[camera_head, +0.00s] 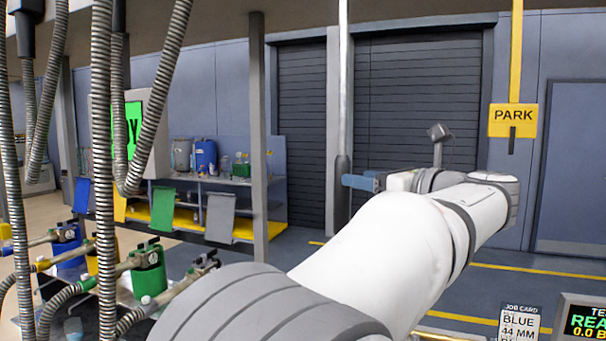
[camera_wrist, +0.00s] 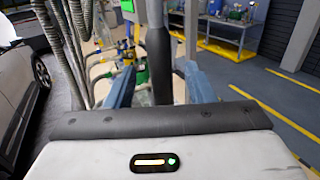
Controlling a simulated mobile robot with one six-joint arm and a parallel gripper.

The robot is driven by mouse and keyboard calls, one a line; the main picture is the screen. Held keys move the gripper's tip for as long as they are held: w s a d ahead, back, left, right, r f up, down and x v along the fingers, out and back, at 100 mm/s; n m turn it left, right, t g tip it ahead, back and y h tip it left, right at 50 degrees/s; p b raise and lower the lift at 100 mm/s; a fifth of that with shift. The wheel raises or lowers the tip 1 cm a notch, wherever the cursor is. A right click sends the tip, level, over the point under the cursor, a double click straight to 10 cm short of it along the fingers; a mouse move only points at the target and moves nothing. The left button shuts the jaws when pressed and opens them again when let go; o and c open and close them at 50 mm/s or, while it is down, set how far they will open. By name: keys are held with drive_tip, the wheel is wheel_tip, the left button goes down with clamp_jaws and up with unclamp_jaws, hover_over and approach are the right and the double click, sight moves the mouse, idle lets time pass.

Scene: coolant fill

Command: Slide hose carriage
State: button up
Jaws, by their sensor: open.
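A pale vertical rod (camera_head: 343,80) comes down from above and ends in a dark, thicker grip (camera_head: 342,185), which seems to be the hose carriage's handle. The carriage itself is not clearly in view. My gripper (camera_head: 360,183) is at the height of the grip in the head view. In the wrist view, the dark grip (camera_wrist: 159,50) stands upright between the two blue fingers of my gripper (camera_wrist: 160,68). The fingers are spread, with a gap on each side of the grip. Its lower end is hidden behind the gripper body.
Several corrugated hoses (camera_head: 102,150) hang at the left above green (camera_head: 149,270) and blue (camera_head: 68,243) couplers. A grey post (camera_head: 258,140) stands left of the grip. A yellow PARK sign (camera_head: 513,120) hangs at the right. A car (camera_wrist: 18,95) stands left in the wrist view.

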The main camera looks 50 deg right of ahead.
drive_tip(key=x, duration=0.6)
drive_tip(key=shift+p, duration=0.4)
drive_tip(key=shift+c, duration=0.2)
clamp_jaws()
